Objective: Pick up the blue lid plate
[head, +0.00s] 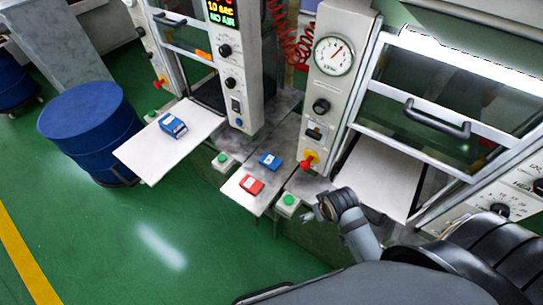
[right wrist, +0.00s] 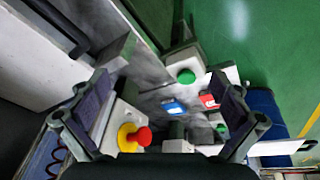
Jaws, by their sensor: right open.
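A small blue plate (head: 270,161) with a pale label lies on the pale shelf (head: 238,184) between the two machines. A red plate (head: 251,185) lies beside it, nearer the shelf's front edge. In the right wrist view, the blue plate (right wrist: 174,106) shows between the spread fingers, some way beyond them, with the red plate (right wrist: 209,100) to its right. My right gripper (head: 315,209) is open and empty, to the right of the shelf, near a green button; its fingers also show in the right wrist view (right wrist: 165,100). My left gripper is not in view.
A blue and white box (head: 173,126) sits on the left white tray (head: 150,155). Green buttons (head: 288,200) flank the shelf, and a red-and-yellow knob (head: 309,160) stands close by. A blue drum (head: 90,130) is at left; green floor is clear in front.

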